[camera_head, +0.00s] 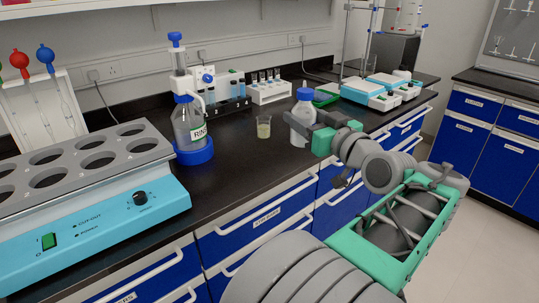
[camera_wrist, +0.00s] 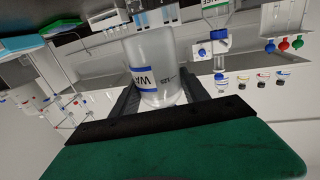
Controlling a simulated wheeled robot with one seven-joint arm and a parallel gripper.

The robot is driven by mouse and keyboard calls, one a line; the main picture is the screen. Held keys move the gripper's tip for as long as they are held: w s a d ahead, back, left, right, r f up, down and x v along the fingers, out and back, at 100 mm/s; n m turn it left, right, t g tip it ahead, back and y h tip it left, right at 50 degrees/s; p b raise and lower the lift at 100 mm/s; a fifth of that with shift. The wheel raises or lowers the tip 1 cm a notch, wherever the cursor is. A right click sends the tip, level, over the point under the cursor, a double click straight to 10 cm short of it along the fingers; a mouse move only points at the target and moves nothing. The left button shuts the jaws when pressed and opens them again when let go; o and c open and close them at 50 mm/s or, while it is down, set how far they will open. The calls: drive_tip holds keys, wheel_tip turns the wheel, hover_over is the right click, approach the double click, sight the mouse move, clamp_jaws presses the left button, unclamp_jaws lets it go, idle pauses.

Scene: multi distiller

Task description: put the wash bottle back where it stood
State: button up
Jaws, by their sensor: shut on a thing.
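The wash bottle (camera_head: 301,118) is white and translucent with a blue cap, upright at the front edge of the black bench in the head view. In the wrist view the wash bottle (camera_wrist: 156,68) shows a blue-edged label and sits between the two dark fingers. My gripper (camera_head: 318,136) is shut on its body from the right; the gripper also shows in the wrist view (camera_wrist: 158,98). I cannot tell whether the bottle's base touches the bench, as my gripper partly hides its lower part.
A small beaker (camera_head: 263,127) stands just left of the bottle. A dispenser bottle with a blue base (camera_head: 194,152), a white rack (camera_head: 271,92) and a green tray (camera_head: 326,95) stand around. Bare bench lies left of the beaker.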

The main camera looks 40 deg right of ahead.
drive_tip(key=shift+d, duration=0.55)
drive_tip(key=w+d+f, duration=0.1)
drive_tip(key=w+f, duration=0.2)
drive_tip(key=w, duration=0.1)
drive_tip(key=w+d+f+b, duration=0.1)
drive_tip(key=w+f, duration=0.2)
drive_tip(key=w, duration=0.1)
drive_tip(key=w+d+f, duration=0.1)
drive_tip(key=w+f, duration=0.3)
drive_tip(key=w, duration=0.1)
drive_tip(key=shift+w+d+b, duration=0.1)
drive_tip(key=shift+d+b, duration=0.25)
drive_tip(key=shift+b, duration=0.05)
drive_tip(key=shift+f, duration=1.3)
drive_tip(key=shift+f+b, duration=0.1)
drive_tip(key=shift+b, duration=0.2)
drive_tip(key=shift+f, duration=0.1)
drive_tip(key=o, duration=1)
